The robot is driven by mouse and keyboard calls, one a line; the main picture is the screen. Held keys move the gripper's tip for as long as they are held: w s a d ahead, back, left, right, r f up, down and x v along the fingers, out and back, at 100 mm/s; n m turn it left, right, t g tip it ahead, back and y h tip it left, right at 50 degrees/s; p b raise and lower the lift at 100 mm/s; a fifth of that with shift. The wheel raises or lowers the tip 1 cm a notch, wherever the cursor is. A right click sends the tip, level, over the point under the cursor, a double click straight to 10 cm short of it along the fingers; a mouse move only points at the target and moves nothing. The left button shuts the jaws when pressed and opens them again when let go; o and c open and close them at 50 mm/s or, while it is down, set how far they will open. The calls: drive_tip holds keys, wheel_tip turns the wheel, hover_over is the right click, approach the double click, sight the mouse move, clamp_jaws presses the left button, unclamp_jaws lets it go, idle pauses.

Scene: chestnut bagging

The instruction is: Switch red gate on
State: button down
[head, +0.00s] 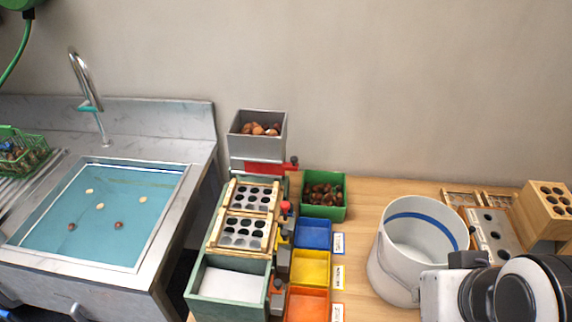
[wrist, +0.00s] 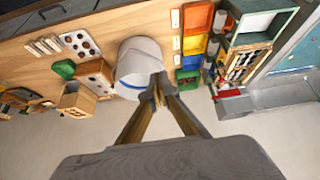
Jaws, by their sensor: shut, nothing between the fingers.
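The red gate (head: 264,168) is a red bar under the grey hopper (head: 244,150), which holds several chestnuts, at the head of the sorting machine. A small red knob (head: 294,162) sticks out at its right end. The red gate also shows in the wrist view (wrist: 229,93), at the right. My gripper (wrist: 158,88) is shut and empty, its fingertips overlapping the white bucket in the wrist view, well left of the gate there. In the head view my arm is at the lower right; the fingertips are out of that picture.
The white bucket (head: 384,278) stands on the wooden table between my arm and the sorter. A green bin of chestnuts (head: 342,212) and blue (head: 313,234), yellow (head: 311,268) and orange (head: 307,304) trays line the sorter's right side. A water-filled sink (head: 160,218) is at left.

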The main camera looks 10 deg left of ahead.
drive_tip(key=w+a+f+n+t+y, duration=0.1)
drive_tip(key=w+a+n+t, duration=0.15)
drive_tip(key=w+a, duration=0.45)
drive_tip(key=w+a+n+t+y, duration=0.1)
drive_tip(key=w+a+n, duration=0.25)
drive_tip(key=w, duration=0.75)
drive_tip(key=n+t+y, duration=0.1)
drive_tip(key=n+t, duration=0.3)
drive_tip(key=n, duration=0.2)
approach(287, 166)
drive_tip(key=s+d+r, duration=0.3)
drive_tip(key=s+r, duration=0.2)
drive_tip(key=a+f+n+t, duration=0.3)
drive_tip(key=a+f+n, duration=0.1)
drive_tip(key=a+n, duration=0.2)
drive_tip(key=shift+s+f+t+y, duration=0.2)
drive_tip(key=shift+f+t+y, duration=0.1)
drive_tip(key=shift+t+y, duration=0.1)
drive_tip(key=shift+w, duration=0.15)
